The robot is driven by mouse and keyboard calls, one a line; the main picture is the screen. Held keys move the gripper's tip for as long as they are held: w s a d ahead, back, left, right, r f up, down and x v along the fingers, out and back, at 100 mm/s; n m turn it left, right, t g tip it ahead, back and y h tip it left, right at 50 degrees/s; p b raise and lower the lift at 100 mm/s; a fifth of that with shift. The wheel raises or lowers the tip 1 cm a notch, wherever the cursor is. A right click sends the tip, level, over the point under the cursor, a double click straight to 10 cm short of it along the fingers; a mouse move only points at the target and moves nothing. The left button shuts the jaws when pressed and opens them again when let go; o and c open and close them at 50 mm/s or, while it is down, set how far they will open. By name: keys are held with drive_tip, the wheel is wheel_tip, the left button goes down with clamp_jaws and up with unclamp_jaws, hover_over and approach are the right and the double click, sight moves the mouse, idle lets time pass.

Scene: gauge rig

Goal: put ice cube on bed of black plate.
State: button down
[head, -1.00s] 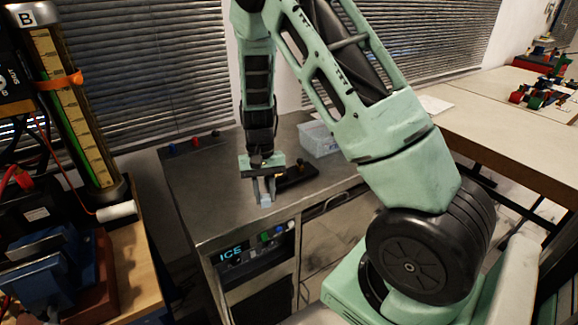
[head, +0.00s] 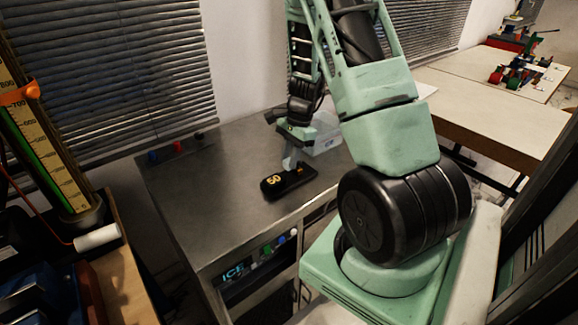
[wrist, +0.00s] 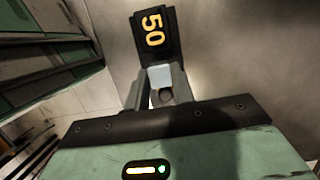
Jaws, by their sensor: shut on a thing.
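The black plate (head: 288,184) lies on the grey metal top of the ice cabinet, with a yellow "50" on one end. It also shows in the wrist view (wrist: 153,22), beyond my fingers. My gripper (head: 290,162) is at the plate's far side in the head view, fingers pointing down. In the wrist view my gripper (wrist: 160,88) is shut on a pale, bluish ice cube (wrist: 160,75), held between the fingertips at the plate's near end. I cannot tell whether the cube touches the plate. In the head view the cube is hard to separate from the fingers.
A clear plastic bin (head: 325,140) stands behind my gripper. Small red and blue knobs (head: 153,157) sit at the cabinet's far left edge. The left of the metal top (head: 205,190) is clear. A tall gauge (head: 45,150) stands on a bench at the left.

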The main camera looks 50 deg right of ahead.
drive_tip(key=shift+f, duration=1.7)
drive_tip(key=shift+f, duration=0.15)
drive_tip(key=c, duration=1.2)
unclamp_jaws()
